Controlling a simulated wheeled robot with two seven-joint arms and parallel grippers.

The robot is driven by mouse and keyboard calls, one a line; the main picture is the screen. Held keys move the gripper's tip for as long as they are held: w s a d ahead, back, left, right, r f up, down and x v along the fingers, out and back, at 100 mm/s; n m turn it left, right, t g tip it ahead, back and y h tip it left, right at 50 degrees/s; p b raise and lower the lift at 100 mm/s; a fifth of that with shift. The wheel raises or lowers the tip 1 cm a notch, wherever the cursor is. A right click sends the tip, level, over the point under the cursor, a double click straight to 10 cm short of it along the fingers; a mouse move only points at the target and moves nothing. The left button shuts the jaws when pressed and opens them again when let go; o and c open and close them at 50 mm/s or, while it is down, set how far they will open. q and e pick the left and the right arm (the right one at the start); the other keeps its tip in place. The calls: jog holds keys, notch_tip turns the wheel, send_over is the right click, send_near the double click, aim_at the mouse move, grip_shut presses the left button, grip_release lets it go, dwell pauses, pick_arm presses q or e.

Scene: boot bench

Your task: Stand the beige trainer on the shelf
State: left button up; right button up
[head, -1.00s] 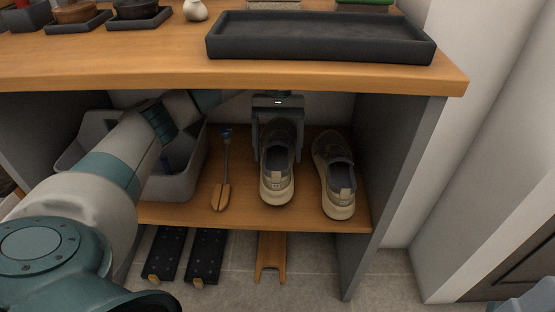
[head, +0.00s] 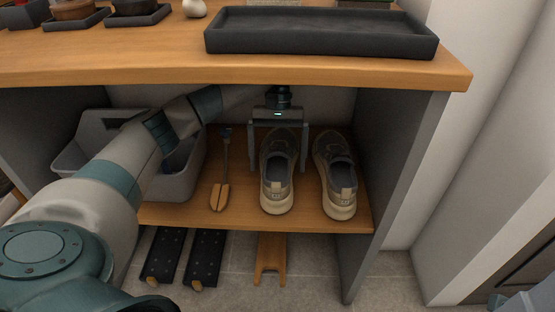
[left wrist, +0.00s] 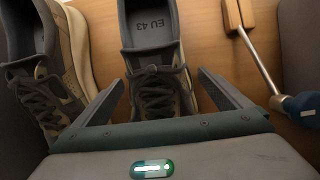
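The beige trainer (head: 277,193) has a dark grey upper and a pale sole. It stands upright on the wooden shelf (head: 180,214), heel toward me. It also shows in the left wrist view (left wrist: 152,60), with "EU 43" inside. My left gripper (head: 278,168) is over its toe end, fingers spread one on each side with gaps to the shoe. In the left wrist view the open fingers (left wrist: 162,92) flank the laces. A matching trainer (head: 340,199) stands close on its right, and in the left wrist view on the left (left wrist: 68,60).
A wood-ended tool (head: 219,197) lies left of the trainer. A grey bin (head: 190,182) stands further left, behind my left arm. The grey side panel (head: 395,170) bounds the shelf at right. A dark tray (head: 320,40) sits on the bench top above.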

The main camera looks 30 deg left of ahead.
aim_at(278, 157)
pick_arm(q)
jog(key=shift+r, duration=0.1)
jog(key=shift+p+v, duration=1.25)
jog(key=shift+v, duration=2.5)
jog(key=shift+s, duration=0.1)
